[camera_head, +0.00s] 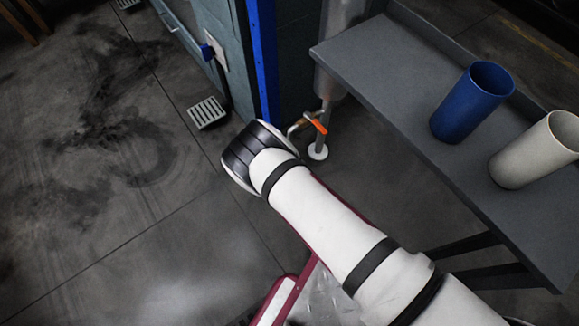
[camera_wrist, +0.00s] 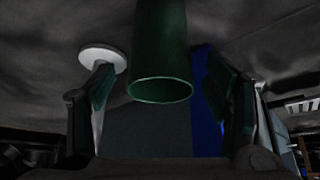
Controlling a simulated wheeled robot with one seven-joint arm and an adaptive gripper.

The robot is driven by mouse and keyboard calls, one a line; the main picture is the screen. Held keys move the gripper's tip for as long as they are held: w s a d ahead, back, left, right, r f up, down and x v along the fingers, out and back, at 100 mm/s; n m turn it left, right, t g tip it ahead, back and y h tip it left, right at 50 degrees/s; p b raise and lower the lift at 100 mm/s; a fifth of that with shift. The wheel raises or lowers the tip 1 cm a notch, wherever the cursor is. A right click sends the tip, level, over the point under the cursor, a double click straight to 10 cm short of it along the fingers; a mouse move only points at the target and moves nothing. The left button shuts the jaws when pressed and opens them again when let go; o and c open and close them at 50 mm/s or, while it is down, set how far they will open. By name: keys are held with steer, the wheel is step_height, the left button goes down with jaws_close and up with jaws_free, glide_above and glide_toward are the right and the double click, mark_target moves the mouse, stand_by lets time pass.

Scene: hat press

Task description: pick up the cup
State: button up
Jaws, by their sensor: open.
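A dark green cup (camera_wrist: 160,50) shows in the wrist view, cut off by the top edge, with its open rim toward the bottom of the picture. My gripper (camera_wrist: 158,78) is open, with one finger on each side of the cup and a visible gap on both sides. The green cup and my fingers do not show in the head view, where my arm's end hides what lies beyond it. A blue cup (camera_head: 470,103) and a whitish cup (camera_head: 535,152) stand upright on a grey shelf (camera_head: 385,62) at the right of the head view.
A pipe with an orange-handled valve (camera_head: 316,126) rises from a white floor flange (camera_head: 318,153), close to my arm's end. The flange also shows in the wrist view (camera_wrist: 103,54). A blue post (camera_head: 262,60) stands behind. Open floor (camera_head: 110,210) lies at the left.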

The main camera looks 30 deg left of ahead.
steer(key=shift+b+x, duration=0.75)
steer(key=shift+x, duration=0.85)
steer(key=shift+s, duration=0.1)
steer(key=c, duration=1.4)
steer(key=shift+r, duration=0.1)
